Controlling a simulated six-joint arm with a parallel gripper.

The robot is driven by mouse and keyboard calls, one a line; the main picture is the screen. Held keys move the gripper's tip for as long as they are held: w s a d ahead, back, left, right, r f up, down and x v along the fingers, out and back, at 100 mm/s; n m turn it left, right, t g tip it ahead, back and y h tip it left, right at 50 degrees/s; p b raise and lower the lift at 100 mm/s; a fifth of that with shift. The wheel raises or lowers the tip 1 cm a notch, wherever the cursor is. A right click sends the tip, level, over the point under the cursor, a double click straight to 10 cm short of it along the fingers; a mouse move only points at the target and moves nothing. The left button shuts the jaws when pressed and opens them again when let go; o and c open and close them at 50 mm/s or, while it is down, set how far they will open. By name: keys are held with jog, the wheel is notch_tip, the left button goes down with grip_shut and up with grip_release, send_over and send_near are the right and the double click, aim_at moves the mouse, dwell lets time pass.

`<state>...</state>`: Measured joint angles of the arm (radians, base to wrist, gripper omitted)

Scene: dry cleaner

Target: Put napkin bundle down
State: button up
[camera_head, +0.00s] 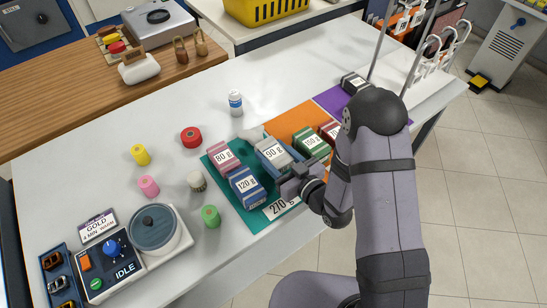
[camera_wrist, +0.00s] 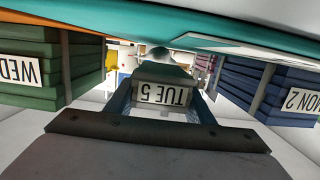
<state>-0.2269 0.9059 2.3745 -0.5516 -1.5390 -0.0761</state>
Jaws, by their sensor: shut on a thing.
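My gripper (camera_head: 293,186) is shut on a grey-blue napkin bundle labelled 90 g (camera_head: 273,153). In the wrist view, which is upside down, the bundle's TUE 5 end (camera_wrist: 165,94) sits between the fingers. The bundle is at the right side of the teal mat (camera_head: 237,203), by the orange mat (camera_head: 292,122). I cannot tell whether it touches the mat. A blue 120 g bundle (camera_head: 246,187) and a pink 80 g bundle (camera_head: 224,156) lie on the teal mat to the left. A green 150 g bundle (camera_head: 311,145) lies on the orange mat to the right.
A dark red bundle (camera_head: 330,131) is partly hidden by my arm. A dark bundle (camera_head: 353,83) lies near the purple mat (camera_head: 336,101).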

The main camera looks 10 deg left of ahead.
jog(key=shift+f, duration=1.25)
jog(key=shift+f, duration=0.1)
jog(key=o, duration=1.1)
